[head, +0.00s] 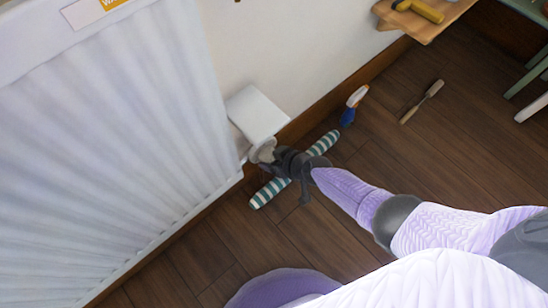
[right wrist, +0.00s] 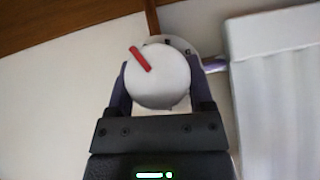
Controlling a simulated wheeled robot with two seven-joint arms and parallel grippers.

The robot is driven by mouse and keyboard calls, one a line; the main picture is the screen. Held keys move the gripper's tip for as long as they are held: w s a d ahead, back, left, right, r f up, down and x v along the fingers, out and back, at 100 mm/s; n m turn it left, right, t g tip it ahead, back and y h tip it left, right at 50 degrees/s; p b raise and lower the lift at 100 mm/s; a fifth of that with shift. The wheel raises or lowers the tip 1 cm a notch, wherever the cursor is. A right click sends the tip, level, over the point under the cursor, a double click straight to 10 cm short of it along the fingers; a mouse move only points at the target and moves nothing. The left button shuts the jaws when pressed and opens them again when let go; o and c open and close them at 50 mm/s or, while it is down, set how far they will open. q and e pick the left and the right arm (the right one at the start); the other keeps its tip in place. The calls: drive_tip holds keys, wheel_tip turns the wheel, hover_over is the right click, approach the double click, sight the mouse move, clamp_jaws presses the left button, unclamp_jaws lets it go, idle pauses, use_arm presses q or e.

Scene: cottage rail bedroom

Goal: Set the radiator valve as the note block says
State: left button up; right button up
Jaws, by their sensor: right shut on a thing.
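The white radiator (head: 110,130) fills the left of the head view. Its round valve knob (head: 263,151) is low at its right edge, partly hidden by my right gripper (head: 278,158). In the right wrist view the white knob (right wrist: 158,82) sits between the two fingers of my right gripper (right wrist: 158,88), which is shut on it. A red pointer mark (right wrist: 141,59) on the knob points to the upper left. I cannot make out a scale around it. I cannot identify the note block or read any note. My left gripper is not in view.
A white box-like piece (head: 257,112) is just above the valve. A teal-and-white striped thing (head: 268,193) lies on the floor under my gripper. A blue-and-white item (head: 354,104) and a brush-like tool (head: 421,102) lie farther right. A wooden bench (head: 425,25) stands at the back.

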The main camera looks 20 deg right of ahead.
drive_tip(key=shift+m+y, duration=0.3)
drive_tip(key=shift+y, duration=0.2)
drive_tip(key=o, duration=1.2)
drive_tip(key=shift+o, duration=0.2)
